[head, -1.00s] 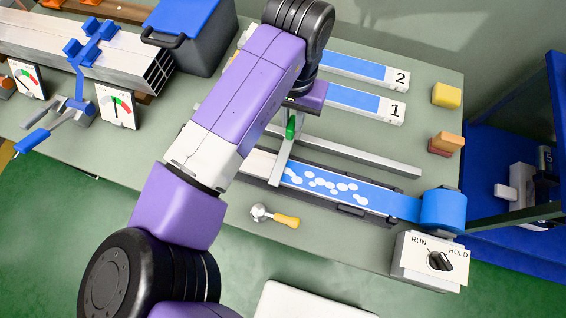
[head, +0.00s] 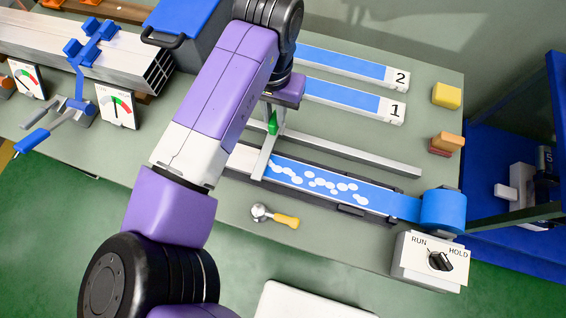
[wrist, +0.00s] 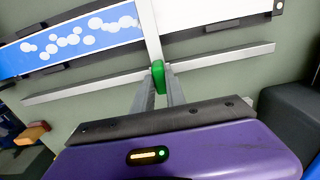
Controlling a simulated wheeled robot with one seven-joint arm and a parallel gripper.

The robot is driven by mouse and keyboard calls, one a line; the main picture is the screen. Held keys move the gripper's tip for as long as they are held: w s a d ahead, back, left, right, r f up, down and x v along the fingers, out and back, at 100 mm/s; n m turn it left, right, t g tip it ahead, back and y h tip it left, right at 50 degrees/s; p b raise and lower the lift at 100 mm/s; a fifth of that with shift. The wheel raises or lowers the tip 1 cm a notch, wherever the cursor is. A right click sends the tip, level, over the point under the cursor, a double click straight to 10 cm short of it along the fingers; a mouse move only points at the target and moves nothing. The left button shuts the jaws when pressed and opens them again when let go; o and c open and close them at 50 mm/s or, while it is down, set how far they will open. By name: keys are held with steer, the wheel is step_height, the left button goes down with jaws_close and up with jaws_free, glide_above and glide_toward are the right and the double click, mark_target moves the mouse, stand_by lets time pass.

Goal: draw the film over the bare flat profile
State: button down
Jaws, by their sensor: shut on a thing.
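The flat profile (head: 243,158) lies in a dark holder, its bare left part pale grey. Blue film (head: 372,202) runs from the blue roll (head: 444,210) leftward over the profile, with several white bubble-like spots on it. A grey crossbar (head: 264,158) lies across the profile at the film's left edge. My gripper (wrist: 158,84) is shut on the bar's green grip (wrist: 158,76), which also shows in the head view (head: 273,124). In the wrist view the film (wrist: 70,40) ends at the bar, and bare profile (wrist: 205,14) lies beyond it.
A long rail (head: 350,154) runs parallel behind the profile. Two film-covered profiles, marked 1 (head: 350,100) and 2 (head: 350,66), lie farther back. A roller tool (head: 275,215) lies in front. A RUN/HOLD switch box (head: 430,262) stands at front right, its knob toward HOLD.

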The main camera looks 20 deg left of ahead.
steer(key=shift+a, duration=1.3)
steer(key=shift+a, duration=2.5)
steer(key=shift+b, duration=0.3)
steer(key=shift+a+b, duration=0.45)
steer(key=shift+a, duration=2)
steer(key=shift+a+f, duration=0.1)
steer(key=shift+a, duration=0.1)
steer(key=shift+s+a+b, duration=0.1)
steer(key=shift+a+b, duration=0.85)
steer(key=shift+a, duration=1.55)
